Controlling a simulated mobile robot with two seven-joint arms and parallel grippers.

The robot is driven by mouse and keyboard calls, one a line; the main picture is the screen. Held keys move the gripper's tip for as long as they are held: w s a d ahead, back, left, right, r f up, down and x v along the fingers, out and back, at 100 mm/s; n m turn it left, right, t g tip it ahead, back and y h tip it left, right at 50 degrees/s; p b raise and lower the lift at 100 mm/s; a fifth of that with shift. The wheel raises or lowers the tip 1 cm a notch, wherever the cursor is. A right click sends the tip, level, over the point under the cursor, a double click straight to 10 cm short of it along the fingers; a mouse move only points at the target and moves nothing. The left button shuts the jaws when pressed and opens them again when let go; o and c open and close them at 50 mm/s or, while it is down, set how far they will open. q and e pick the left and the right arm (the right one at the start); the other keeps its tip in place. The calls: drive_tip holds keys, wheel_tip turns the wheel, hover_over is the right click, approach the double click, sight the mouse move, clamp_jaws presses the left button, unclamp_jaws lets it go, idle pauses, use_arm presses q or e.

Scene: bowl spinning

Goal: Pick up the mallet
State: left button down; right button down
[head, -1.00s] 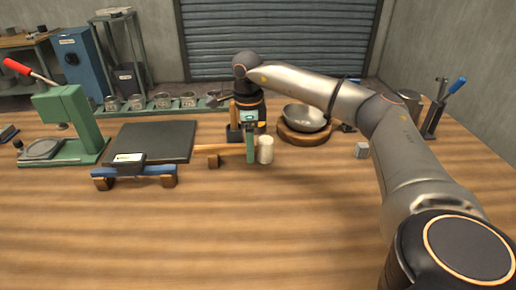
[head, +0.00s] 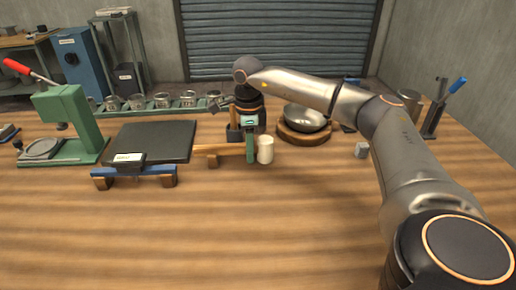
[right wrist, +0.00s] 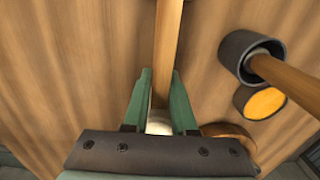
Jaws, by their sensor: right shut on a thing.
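The mallet has a pale wooden handle (head: 222,149) and an off-white cylindrical head (head: 265,149). My right gripper (head: 250,152) comes down from above and is shut on the handle close beside the head. In the right wrist view the handle (right wrist: 168,50) runs up between the green fingers (right wrist: 160,95), and part of the pale head (right wrist: 159,122) shows low between them. My left gripper is not in view.
A dark holder (head: 233,134) with a wooden stick stands just behind the handle. A metal bowl (head: 304,117) sits on a round wooden base (head: 303,134) to the right. A black slab (head: 150,140) and a green press (head: 72,120) stand left. The front of the table is clear.

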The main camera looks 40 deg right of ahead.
drive_tip(key=shift+r, duration=0.2)
idle(0.4)
drive_tip(key=shift+r, duration=0.25)
wheel_tip(320, 180, up, 2)
drive_tip(key=shift+r, duration=0.1)
drive_tip(key=s+a+r, duration=0.2)
drive_tip(key=s+r, duration=0.3)
drive_tip(key=s, duration=0.1)
drive_tip(key=s+a+r, duration=0.3)
drive_tip(key=s+r, duration=0.2)
drive_tip(key=s, duration=0.1)
drive_tip(key=shift+s+a+p, duration=0.35)
drive_tip(key=shift+s+p, duration=0.05)
drive_tip(key=shift+p, duration=0.05)
drive_tip(key=c, duration=1.3)
unclamp_jaws()
clamp_jaws()
